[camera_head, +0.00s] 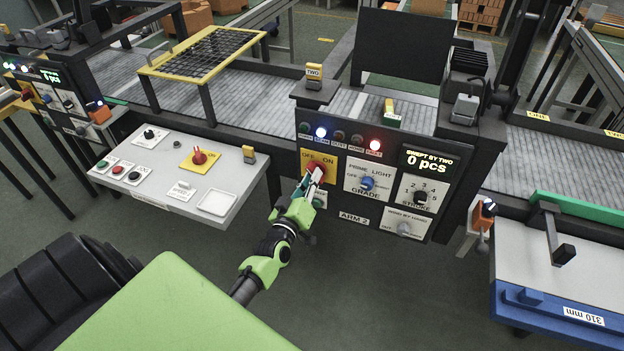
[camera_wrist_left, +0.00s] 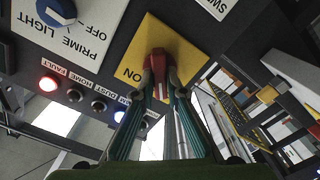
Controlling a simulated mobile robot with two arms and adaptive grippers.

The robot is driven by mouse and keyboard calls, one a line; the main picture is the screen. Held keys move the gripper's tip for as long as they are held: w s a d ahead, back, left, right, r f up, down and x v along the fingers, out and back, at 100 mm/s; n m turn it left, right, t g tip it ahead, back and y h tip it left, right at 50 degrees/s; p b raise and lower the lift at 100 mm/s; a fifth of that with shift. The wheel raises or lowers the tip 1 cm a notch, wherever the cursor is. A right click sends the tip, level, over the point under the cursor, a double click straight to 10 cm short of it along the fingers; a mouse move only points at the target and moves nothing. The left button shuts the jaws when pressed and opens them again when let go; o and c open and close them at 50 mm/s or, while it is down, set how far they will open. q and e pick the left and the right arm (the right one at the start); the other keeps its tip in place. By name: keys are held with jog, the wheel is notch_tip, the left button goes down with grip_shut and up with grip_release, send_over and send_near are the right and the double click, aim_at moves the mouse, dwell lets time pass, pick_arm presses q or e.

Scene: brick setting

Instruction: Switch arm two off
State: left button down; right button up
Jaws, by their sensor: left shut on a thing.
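The arm two panel, labelled "ARM 2" (camera_head: 354,219), stands at the centre of the head view. Its red rotary switch (camera_head: 316,166) sits on a yellow plate (camera_head: 331,178) marked OFF and ON. My left gripper (camera_head: 311,181) is at this switch with its fingers shut on it. In the left wrist view the fingers (camera_wrist_left: 159,88) sit on either side of the red knob (camera_wrist_left: 158,66), in front of the yellow plate (camera_wrist_left: 187,50). ON is readable there; OFF is hidden. I cannot tell the knob's exact setting. My right gripper is not in view.
A blue lamp (camera_head: 321,132) and a red fault lamp (camera_head: 375,145) are lit. The display (camera_head: 429,161) reads 0 pcs. A blue grade knob (camera_head: 367,183) is close right of the gripper.

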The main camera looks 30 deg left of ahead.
pick_arm(q)
jog(key=shift+n, duration=0.6)
jog(key=c, duration=2)
grip_release()
jog(key=shift+c, duration=0.2)
jog(key=v, duration=1.2)
